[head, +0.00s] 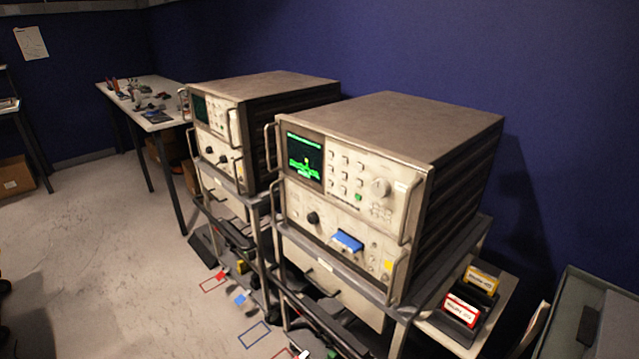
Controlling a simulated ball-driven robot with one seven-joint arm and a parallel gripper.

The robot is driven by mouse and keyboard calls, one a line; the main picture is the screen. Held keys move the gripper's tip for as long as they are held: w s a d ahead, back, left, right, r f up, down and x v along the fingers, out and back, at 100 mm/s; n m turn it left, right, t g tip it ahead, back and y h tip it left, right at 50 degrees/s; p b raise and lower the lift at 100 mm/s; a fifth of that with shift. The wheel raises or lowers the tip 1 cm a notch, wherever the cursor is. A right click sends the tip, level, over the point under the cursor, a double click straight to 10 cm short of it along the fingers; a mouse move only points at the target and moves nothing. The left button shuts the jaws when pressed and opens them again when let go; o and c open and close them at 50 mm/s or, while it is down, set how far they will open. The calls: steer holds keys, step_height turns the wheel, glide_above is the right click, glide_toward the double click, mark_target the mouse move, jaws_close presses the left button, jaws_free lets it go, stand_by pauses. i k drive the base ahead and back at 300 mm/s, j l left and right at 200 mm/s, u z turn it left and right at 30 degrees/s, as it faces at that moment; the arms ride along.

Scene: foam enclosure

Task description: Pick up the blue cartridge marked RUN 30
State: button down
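A blue cartridge (347,240) sticks out of the front panel of the nearer beige instrument (360,205). Its marking is too small to read, so I cannot tell whether it says RUN 30. A small blue object (240,298) is low down near the floor by the farther cart; I cannot tell what it is. My gripper is not in view.
A dark holder at the right carries a yellow-labelled cartridge (482,279) and a red-labelled cartridge (461,310). A second instrument (218,125) stands farther back. A cluttered white table (163,92) is at the back left. Open floor (100,240) lies at the left.

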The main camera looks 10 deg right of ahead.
mark_target(342, 240)
steer(key=i+u, duration=0.5)
steer(key=i, duration=0.15)
steer(key=i+l+u, duration=0.3)
steer(key=i+u, duration=0.2)
steer(key=i, duration=0.15)
